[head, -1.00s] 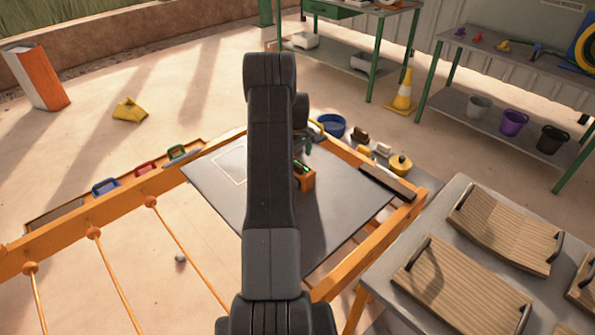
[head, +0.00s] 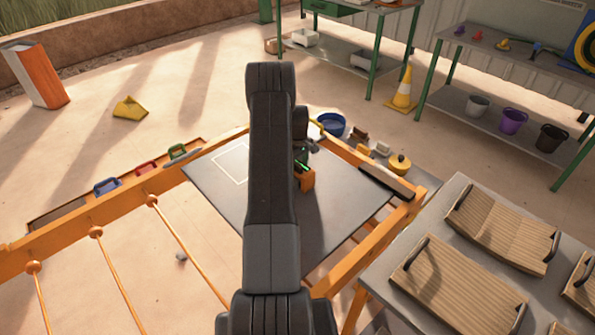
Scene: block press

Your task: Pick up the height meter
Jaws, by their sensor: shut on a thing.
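An orange block-shaped device with a dark top and a small green display, which looks like the height meter (head: 307,180), is on or just above the grey plate (head: 345,215) in the middle of the head view. My gripper (head: 304,158) is at its top and is shut on it. My dark arm hides the device's left side and most of the gripper. I cannot tell whether its base touches the plate.
An orange frame (head: 340,278) surrounds the plate. A dark bar (head: 386,184) lies along its right edge. A grey table (head: 378,284) with ribbed wooden boards (head: 455,285) stands at right. A blue bowl (head: 330,124) and a yellow pot (head: 400,164) are behind.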

